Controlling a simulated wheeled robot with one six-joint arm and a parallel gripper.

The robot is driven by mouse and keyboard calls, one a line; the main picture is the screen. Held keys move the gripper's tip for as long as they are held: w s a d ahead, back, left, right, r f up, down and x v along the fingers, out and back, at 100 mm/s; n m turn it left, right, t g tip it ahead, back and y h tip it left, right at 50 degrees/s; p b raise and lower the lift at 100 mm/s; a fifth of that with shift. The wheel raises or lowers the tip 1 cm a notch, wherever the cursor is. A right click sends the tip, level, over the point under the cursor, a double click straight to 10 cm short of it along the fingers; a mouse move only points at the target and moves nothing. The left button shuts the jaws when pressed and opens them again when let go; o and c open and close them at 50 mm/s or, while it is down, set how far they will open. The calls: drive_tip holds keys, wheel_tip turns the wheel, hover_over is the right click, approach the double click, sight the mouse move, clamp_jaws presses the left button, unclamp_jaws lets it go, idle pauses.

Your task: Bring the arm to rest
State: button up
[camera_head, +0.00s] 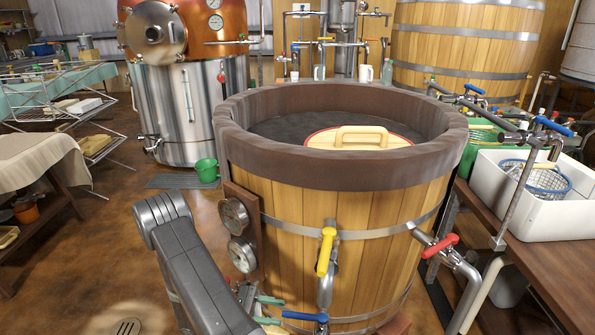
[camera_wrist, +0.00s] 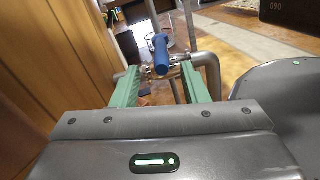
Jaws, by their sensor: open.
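My arm (camera_head: 190,262) reaches down in front of the wooden vat (camera_head: 300,235), its end low in the head view. My gripper (camera_wrist: 160,68) shows two green fingers spread apart in the wrist view, with nothing held between them. A blue valve handle (camera_wrist: 161,54) appears in line with the gap, at or just beyond the fingertips. I cannot tell whether a finger touches it.
The vat's wooden side (camera_wrist: 50,60) is close on the left in the wrist view. Yellow (camera_head: 326,250) and red (camera_head: 440,245) valve handles stick out from the vat's front. A lid with a handle (camera_head: 362,136) lies inside the rim. Open floor (camera_head: 125,240) lies to the left.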

sight(317, 318)
drive_tip(key=d, duration=0.2)
drive_tip(key=s+d, duration=0.1)
drive_tip(key=d, duration=0.4)
drive_tip(key=shift+s+d+b, duration=0.25)
drive_tip(key=shift+d+b, duration=0.05)
drive_tip(key=shift+d, duration=0.1)
drive_tip(key=shift+s+a+n+t, duration=0.2)
drive_tip(key=shift+n+t, duration=0.4)
drive_tip(key=shift+t, duration=0.5)
drive_tip(key=shift+r, duration=0.1)
